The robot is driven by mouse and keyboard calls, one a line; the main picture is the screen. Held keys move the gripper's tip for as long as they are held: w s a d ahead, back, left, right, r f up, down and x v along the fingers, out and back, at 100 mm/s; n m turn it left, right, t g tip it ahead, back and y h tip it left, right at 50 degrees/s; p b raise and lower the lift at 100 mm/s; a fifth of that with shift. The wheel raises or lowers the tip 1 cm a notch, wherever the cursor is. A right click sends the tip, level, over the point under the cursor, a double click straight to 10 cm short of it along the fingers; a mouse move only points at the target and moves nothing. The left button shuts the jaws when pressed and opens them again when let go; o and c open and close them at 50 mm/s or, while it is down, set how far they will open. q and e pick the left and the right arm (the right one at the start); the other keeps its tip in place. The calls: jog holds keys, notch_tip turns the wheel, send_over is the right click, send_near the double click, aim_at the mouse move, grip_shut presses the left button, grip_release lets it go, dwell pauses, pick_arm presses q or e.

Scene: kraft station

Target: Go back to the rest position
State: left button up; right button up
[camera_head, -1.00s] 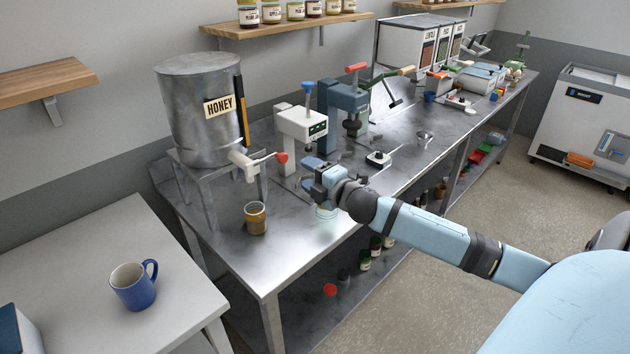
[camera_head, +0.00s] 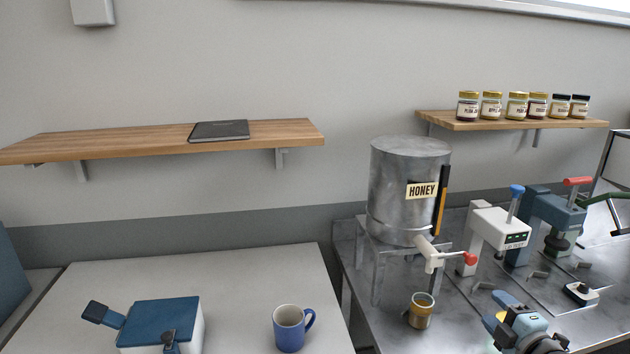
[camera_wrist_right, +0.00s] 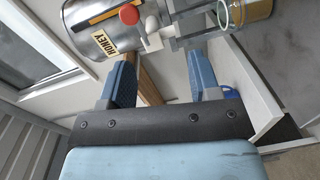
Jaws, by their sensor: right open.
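My right gripper (camera_head: 507,318) is at the bottom right of the head view, over the metal bench, to the right of an amber glass jar. Its two blue fingers stand apart in the right wrist view (camera_wrist_right: 160,82), with nothing held between them. The amber jar (camera_head: 421,311) stands on the bench below the tap of the steel honey tank (camera_head: 400,190). The tank also shows, tilted, at the top of the wrist view (camera_wrist_right: 95,25). My left gripper is not in view.
A white press with a blue knob (camera_head: 497,230) and a blue-grey press (camera_head: 545,215) stand behind the right gripper. A blue mug (camera_head: 289,328) and a blue-and-white box (camera_head: 160,325) are on the left table. A wall shelf (camera_head: 100,144) holds a dark flat item.

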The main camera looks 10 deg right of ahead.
jog(key=s+a+f+m+g+y+p, duration=0.1)
jog(key=s+a+f+m+g+p, duration=0.2)
jog(key=s+a+f+m, duration=1.1)
jog(key=s+a+f+g, duration=0.3)
jog(key=s+a+f, duration=0.4)
jog(key=s+a, duration=0.2)
jog(key=shift+s+a+f+y+p, duration=0.3)
jog(key=shift+s+a+f, duration=0.05)
jog(key=shift+s, duration=0.45)
